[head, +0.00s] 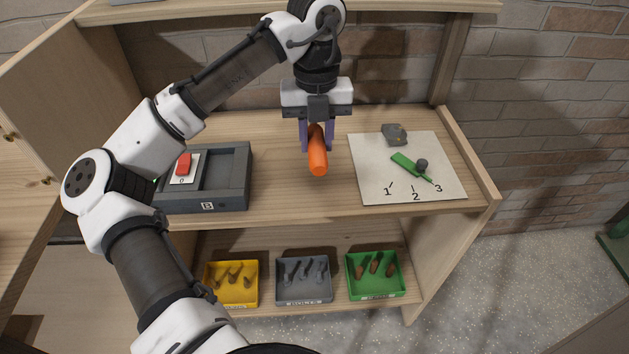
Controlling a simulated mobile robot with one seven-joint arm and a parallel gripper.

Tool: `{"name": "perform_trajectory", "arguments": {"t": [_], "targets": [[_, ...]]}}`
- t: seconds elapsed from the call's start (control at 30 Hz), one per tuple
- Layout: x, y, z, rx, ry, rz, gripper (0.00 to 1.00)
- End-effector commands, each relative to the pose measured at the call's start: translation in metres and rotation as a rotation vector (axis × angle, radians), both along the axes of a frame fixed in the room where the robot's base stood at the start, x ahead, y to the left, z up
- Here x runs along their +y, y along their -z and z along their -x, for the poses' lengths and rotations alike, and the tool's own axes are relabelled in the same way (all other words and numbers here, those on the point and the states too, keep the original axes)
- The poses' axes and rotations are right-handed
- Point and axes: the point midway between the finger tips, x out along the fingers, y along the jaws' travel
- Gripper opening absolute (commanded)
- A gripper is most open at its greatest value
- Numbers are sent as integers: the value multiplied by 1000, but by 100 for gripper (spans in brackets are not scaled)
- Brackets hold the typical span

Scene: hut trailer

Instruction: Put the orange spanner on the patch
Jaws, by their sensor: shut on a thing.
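My gripper (316,148) points down over the middle of the wooden shelf, its two purple fingers shut around an orange piece (318,160). The piece looks like a thick rounded handle, its end towards the camera; the rest is hidden by the fingers, so I cannot tell the full spanner shape. It appears to be above the shelf board. A pale sheet (443,188) marked 1, 2 and 3 lies to the right, probably the patch. A green flat tool (405,163) with a dark knob (421,164) and a grey block (395,134) are on it.
A dark grey tray (232,178) stands left, holding a red piece (183,165) on a white card. Yellow (232,300), grey (303,294) and green (376,290) bins sit on the lower shelf. A raised wooden edge (470,158) bounds the right side. Bare board lies between tray and sheet.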

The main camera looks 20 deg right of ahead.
Motion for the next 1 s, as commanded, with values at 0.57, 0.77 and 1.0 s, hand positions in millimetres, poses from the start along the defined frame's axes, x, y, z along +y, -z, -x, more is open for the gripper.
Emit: {"name": "perform_trajectory", "arguments": {"t": [0.57,0.77,1.0], "targets": [[0,95,0,0,-2,-1,0],[1,122,0,0,-4,0,0],[0,127,0,-1,-3,0,0]]}}
